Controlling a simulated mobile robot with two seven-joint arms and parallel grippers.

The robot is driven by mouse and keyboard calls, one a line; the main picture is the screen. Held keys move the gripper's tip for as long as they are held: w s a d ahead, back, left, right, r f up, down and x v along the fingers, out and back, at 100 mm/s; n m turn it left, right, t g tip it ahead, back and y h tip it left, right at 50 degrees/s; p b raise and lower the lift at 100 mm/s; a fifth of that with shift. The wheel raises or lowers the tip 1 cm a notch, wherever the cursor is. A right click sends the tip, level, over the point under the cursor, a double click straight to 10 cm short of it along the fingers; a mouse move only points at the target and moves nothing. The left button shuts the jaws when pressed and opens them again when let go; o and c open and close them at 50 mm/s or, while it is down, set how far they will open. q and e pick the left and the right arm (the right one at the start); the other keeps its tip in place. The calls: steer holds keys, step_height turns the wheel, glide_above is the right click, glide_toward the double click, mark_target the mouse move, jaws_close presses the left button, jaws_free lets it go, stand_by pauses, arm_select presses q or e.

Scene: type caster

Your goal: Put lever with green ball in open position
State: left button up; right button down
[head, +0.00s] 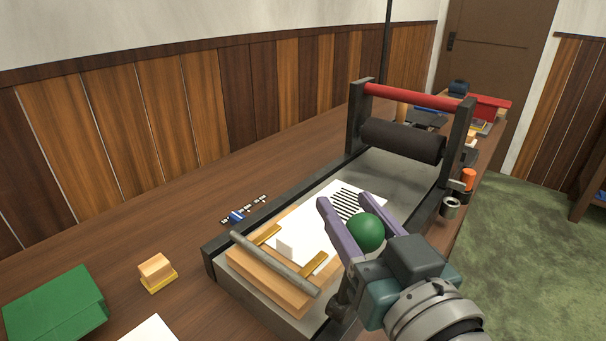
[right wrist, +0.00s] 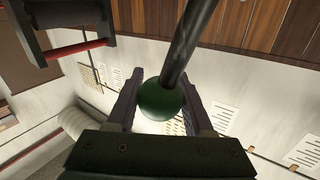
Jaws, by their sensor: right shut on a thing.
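The green ball (head: 365,232) is between the purple fingers of my right gripper (head: 346,203), beside the near side of the press. My right gripper is shut on the ball. In the right wrist view the green ball (right wrist: 161,100) sits between the fingers, and the dark lever rod (right wrist: 190,42) runs from it to the top edge. In the head view the rod is mostly hidden behind the gripper. My left gripper is in neither view.
The press bed (head: 390,170) carries a white printed sheet (head: 310,222), wooden blocks and a grey bar (head: 275,263). A black roller (head: 403,140) under a red bar (head: 415,97) stands at the far end. A green cloth-like item (head: 55,306) and a small block (head: 155,268) lie left.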

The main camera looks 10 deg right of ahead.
arm_select(q)
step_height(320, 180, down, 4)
steer(key=b, duration=0.4)
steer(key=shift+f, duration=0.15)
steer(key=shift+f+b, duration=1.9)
steer(key=shift+b, duration=0.1)
arm_select(e)
steer(key=s+a+n+t+y, duration=0.4)
steer(key=s+a+n+y, duration=0.1)
steer(key=n, duration=0.7)
steer(key=shift+s+a+f+n+y, duration=0.15)
steer(key=shift+s+a+n+y, duration=0.3)
steer(key=shift+a, duration=0.95)
steer(key=shift+s, duration=0.15)
steer(key=shift+c, duration=1.6)
jaws_free()
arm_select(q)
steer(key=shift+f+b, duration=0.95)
arm_select(e)
steer(key=v, duration=1)
